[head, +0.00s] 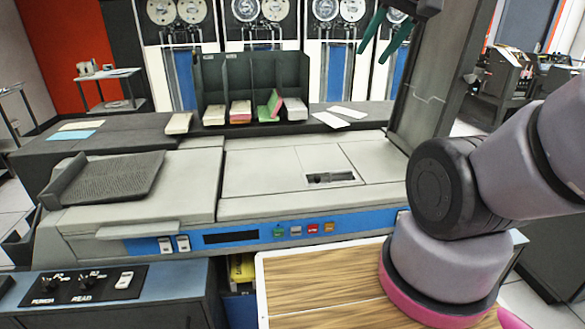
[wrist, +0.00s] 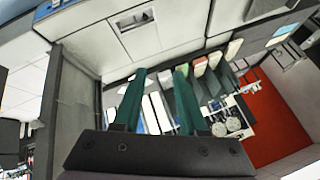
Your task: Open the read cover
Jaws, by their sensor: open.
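The grey card machine (head: 185,195) stands in front of me. Its pale top panel (head: 270,165) lies flat and has a dark recessed slot (head: 330,178), which also shows in the wrist view (wrist: 133,18). A tall grey panel (head: 428,85) stands upright and slightly tilted at the machine's right end; I cannot tell whether this is the read cover. It shows at the left in the wrist view (wrist: 82,85). My gripper (head: 373,57) is high near the upright panel's upper left side. Its green fingers (wrist: 160,74) are apart with nothing between them.
A dark card rack (head: 250,75) with several card stacks stands behind the machine. Loose white cards (head: 340,115) lie to its right. A ribbed tray (head: 105,180) is at the left. A control box marked PUNCH and READ (head: 85,285) and a wooden surface (head: 320,290) are in front.

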